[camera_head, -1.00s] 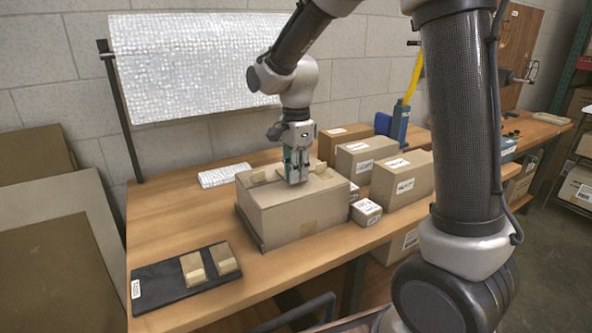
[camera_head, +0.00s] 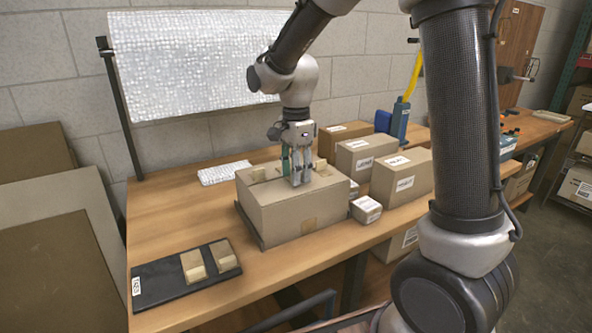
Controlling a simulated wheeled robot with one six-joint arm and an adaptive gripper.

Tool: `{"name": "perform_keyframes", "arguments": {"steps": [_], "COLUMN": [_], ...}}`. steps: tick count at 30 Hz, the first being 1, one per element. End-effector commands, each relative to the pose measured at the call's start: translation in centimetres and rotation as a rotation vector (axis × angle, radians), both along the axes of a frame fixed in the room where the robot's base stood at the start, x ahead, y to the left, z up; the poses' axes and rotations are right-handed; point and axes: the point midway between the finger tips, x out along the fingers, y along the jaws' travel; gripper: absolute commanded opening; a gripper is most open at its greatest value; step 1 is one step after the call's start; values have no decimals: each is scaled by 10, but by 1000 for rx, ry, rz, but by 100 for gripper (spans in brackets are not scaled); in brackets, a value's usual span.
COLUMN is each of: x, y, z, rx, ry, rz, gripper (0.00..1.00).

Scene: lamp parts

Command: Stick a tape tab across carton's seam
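The closed brown carton (camera_head: 270,213) sits on the workbench. My gripper (camera_head: 299,183) points down at the carton's top, its fingertips at or just above the surface. The fingers look close together, but I cannot tell whether they are shut or hold a tab. One tan tape tab (camera_head: 257,174) shows on the carton's top left of the gripper, and another tab (camera_head: 322,169) right of it. A tan patch (camera_head: 309,226) shows on the carton's front face. Two more tabs, a left one (camera_head: 194,267) and a right one (camera_head: 224,256), sit on the black board (camera_head: 165,287). The gripper hides part of the seam.
Several labelled boxes (camera_head: 401,178) stand right of the carton, with a small box (camera_head: 366,210) close by its right side. A bubble-wrap sheet (camera_head: 224,173) lies behind it. A bubble-wrap roll (camera_head: 200,65) hangs at the back. The bench left of the carton is mostly clear.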

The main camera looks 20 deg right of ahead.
Motion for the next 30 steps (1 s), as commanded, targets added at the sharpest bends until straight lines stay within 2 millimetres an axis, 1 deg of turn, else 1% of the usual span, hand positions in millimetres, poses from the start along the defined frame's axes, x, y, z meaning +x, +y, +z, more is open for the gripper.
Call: {"name": "perform_keyframes", "arguments": {"steps": [7, 11, 14, 21, 24, 27, 30], "x": [0, 1, 1, 1, 1, 1, 1], "y": [0, 0, 0, 0, 0, 0, 0], "z": [1, 13, 31, 85, 102, 113, 119], "rx": [0, 1, 2, 2, 1, 0, 0], "ry": [-1, -4, -6, -5, -4, -2, -1], "rz": [0, 0, 0, 0, 0, 0, 0], "gripper": [39, 39, 39, 39, 39, 39, 39]}}
